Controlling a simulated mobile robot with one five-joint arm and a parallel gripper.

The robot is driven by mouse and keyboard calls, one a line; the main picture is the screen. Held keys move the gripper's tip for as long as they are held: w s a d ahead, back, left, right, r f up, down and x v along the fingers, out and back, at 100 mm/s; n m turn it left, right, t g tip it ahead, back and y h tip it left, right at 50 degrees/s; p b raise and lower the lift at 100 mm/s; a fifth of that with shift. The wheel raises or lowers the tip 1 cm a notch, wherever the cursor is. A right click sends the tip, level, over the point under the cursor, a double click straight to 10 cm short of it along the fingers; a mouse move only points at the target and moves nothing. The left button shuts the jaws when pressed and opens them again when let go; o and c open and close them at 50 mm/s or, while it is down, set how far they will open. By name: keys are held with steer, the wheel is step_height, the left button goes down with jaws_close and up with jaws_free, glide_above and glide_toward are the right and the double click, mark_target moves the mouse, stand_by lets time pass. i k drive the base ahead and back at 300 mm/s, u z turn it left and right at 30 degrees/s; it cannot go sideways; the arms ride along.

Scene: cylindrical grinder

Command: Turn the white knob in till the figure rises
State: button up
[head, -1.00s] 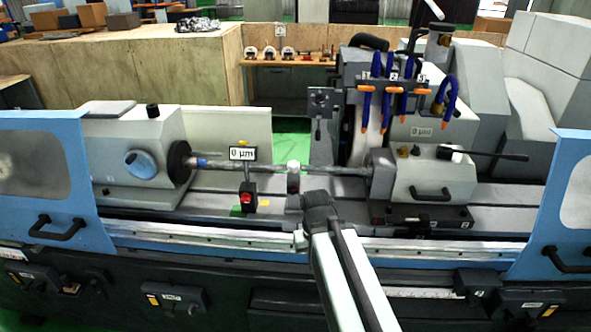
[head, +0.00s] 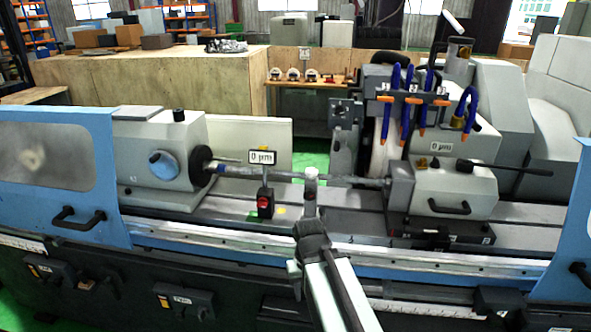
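The white knob (head: 311,173) shows in the head view on top of a small grey post (head: 310,200) in front of the long grey shaft. A small sign reading 0 µm (head: 262,158) stands to its left above a dark block with a red face. Another 0 µm label (head: 441,146) is on the wheel housing at the right. My gripper (head: 308,222) is at the end of my arm, just below the knob in the picture. It covers the foot of the post. Its fingers are too dark and small to tell whether they are open, or whether they touch anything.
The blue headstock dial (head: 164,165) and chuck are at the left, the tailstock (head: 455,190) at the right. Blue doors (head: 60,170) flank the opening.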

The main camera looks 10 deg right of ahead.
mark_target(312, 172)
steer(key=u, duration=2.8)
steer(key=k, duration=1.05)
steer(key=z, duration=0.7)
steer(key=i, duration=1)
steer(key=u, duration=0.05)
